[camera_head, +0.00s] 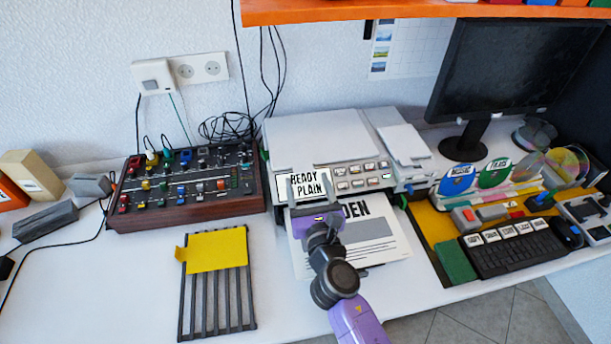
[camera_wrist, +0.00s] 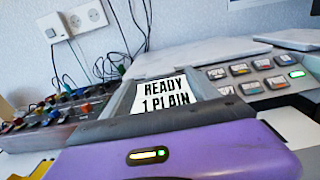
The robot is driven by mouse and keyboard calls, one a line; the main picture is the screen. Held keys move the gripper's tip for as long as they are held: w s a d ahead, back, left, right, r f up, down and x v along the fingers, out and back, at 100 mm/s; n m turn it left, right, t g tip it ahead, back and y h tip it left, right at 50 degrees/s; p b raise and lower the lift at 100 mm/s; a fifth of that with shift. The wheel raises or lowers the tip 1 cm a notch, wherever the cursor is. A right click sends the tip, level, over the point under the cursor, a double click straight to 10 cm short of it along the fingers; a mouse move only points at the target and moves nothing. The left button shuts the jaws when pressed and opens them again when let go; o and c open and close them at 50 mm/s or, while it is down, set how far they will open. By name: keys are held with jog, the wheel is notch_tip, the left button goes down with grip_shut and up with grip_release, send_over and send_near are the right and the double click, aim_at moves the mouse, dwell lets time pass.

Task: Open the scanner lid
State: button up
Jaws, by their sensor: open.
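The scanner (camera_head: 375,172) is a white-grey machine with a button panel and a small screen reading "READY" and "PLAIN". Its flat scanner lid (camera_head: 318,138) lies closed on top. My gripper (camera_head: 312,193) is in front of the screen, its fingers apart and nothing between them. In the wrist view the screen (camera_wrist: 165,92) stands straight ahead, with the lid edge (camera_wrist: 195,50) behind it. The purple gripper body fills the bottom of that view. I cannot tell whether the fingertips touch the scanner.
A printed sheet (camera_head: 375,235) sticks out below the scanner. A knobbed mixer (camera_head: 190,205) stands to the left, and a black rack with a yellow sheet (camera_head: 217,250) lies before it. A monitor (camera_head: 515,65) and keyboard (camera_head: 512,248) stand right. An orange shelf (camera_head: 420,10) hangs above.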

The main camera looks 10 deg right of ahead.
jog(key=shift+w, duration=1.5)
jog(key=shift+c, duration=0.2)
grip_shut()
